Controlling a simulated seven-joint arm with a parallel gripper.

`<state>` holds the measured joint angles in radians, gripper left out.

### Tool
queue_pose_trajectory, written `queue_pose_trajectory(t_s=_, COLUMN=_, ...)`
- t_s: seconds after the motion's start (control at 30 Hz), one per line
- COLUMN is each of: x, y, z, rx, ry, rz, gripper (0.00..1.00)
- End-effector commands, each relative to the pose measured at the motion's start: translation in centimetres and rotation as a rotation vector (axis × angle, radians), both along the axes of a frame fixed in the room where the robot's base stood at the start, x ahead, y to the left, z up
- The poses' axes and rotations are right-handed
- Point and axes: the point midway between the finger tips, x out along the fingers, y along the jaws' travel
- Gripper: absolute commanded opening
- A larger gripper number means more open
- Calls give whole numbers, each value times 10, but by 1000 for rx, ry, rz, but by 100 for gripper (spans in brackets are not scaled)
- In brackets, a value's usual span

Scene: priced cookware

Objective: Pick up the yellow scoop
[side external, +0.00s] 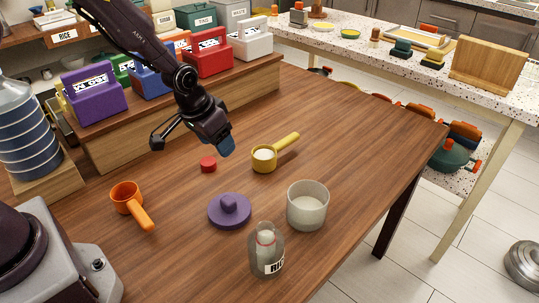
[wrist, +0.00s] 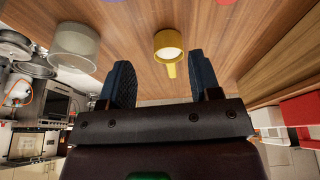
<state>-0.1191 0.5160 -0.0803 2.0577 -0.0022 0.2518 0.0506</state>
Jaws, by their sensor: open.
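The yellow scoop (side external: 265,158) stands on the wooden table with white contents in its cup. Its handle points up and to the right in the side external view. In the wrist view the scoop (wrist: 168,43) shows ahead of the fingers, its handle pointing down toward the gap between them. My gripper (side external: 222,148) is above the table, to the left of the scoop and apart from it. In the wrist view my gripper (wrist: 158,85) has its two dark blue fingers spread wide with nothing between them.
A red lid (side external: 208,165), purple lid (side external: 229,210), orange scoop (side external: 130,205), frosted glass container (side external: 307,206) and labelled bottle (side external: 267,255) stand around the yellow scoop. Coloured boxes (side external: 207,58) line the raised shelf behind. The table's right part is clear.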

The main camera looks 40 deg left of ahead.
Motion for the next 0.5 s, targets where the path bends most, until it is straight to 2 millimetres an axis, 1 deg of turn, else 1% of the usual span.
queue_pose_trajectory(t_s=0.03, x=13, y=0, z=-21, rx=-6, ry=-25, rz=1, gripper=57)
queue_pose_trajectory(t_s=0.1, x=33, y=1, z=-41, rx=-9, ry=-88, rz=0, gripper=57)
queue_pose_trajectory(t_s=0.17, x=50, y=1, z=-54, rx=-9, ry=-154, rz=1, gripper=57)
queue_pose_trajectory(t_s=0.2, x=63, y=2, z=-57, rx=-7, ry=-207, rz=0, gripper=57)
queue_pose_trajectory(t_s=0.27, x=80, y=2, z=-54, rx=-1, ry=-287, rz=-2, gripper=57)
queue_pose_trajectory(t_s=0.3, x=90, y=2, z=-46, rx=4, ry=-342, rz=-3, gripper=57)
queue_pose_trajectory(t_s=0.33, x=97, y=3, z=-40, rx=8, ry=-377, rz=-4, gripper=57)
queue_pose_trajectory(t_s=0.4, x=105, y=4, z=-32, rx=15, ry=-431, rz=-6, gripper=57)
queue_pose_trajectory(t_s=0.5, x=112, y=4, z=-32, rx=20, ry=-465, rz=-7, gripper=57)
